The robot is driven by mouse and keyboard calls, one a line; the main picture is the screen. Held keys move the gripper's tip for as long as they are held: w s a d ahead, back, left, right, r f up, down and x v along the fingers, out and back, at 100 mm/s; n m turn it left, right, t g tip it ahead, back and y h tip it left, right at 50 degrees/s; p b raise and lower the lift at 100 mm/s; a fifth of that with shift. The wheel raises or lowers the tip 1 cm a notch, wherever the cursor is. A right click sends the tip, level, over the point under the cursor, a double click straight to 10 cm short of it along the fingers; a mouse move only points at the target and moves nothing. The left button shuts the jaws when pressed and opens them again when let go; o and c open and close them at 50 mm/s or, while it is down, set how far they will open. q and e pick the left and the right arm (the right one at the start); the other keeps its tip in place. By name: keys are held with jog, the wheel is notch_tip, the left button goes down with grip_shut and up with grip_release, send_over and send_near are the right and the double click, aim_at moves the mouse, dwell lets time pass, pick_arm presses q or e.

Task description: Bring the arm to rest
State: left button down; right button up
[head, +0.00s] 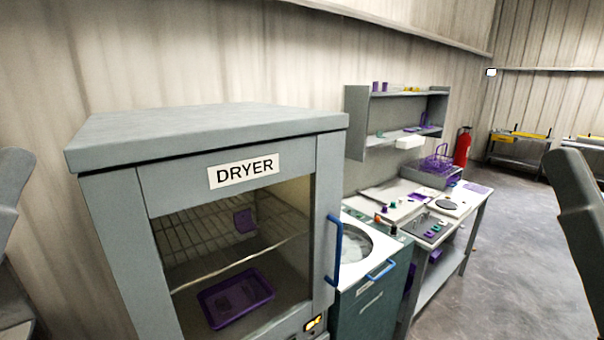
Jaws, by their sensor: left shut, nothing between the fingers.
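Grey parts of my own arms show at the left edge and the right edge of the head view. The part on the left is cut off by the frame. The part on the right slants down in front of the floor. No gripper fingers show for either arm. The grey dryer (110,200) stands large in front of me, its blue handle (337,252) at the right of its glass door. Behind the glass lie a purple tray (236,298) and a smaller purple piece (243,221) by the wire rack.
Right of the dryer stands a dark green machine (358,315) with a round opening and a blue handle. Beyond it is a bench (462,245) with small parts and a purple basket (436,160), under a wall shelf (400,95). A red extinguisher (462,147) stands behind. Floor (515,260) at right is clear.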

notch_tip(320, 180, up, 24)
jog(key=p, duration=2)
notch_tip(320, 180, down, 41)
jog(key=b, duration=4)
jog(key=shift+b, duration=0.4)
